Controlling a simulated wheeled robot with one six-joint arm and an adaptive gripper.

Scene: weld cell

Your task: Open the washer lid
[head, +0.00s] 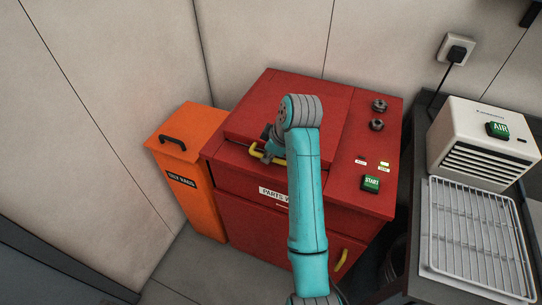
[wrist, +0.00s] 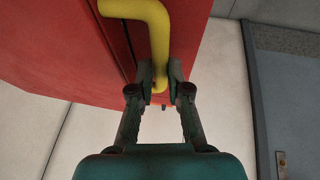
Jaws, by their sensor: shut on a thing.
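The red parts washer (head: 226,165) stands in the middle of the head view. Its red lid (head: 300,93) lies on top and looks down, with a yellow handle (head: 257,153) at the front edge. My gripper (head: 265,154) is at that handle, partly hidden by my teal arm. In the wrist view my gripper (wrist: 160,85) has its two fingers closed on the end of the yellow handle (wrist: 158,40). The middle of the lid's front is hidden behind my arm.
Knobs (head: 378,113) and a green START button (head: 371,183) sit on the washer's right panel. An orange rag bin (head: 190,180) stands close at the left. A wire rack (head: 475,240) and a white AIR unit (head: 480,140) are at the right.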

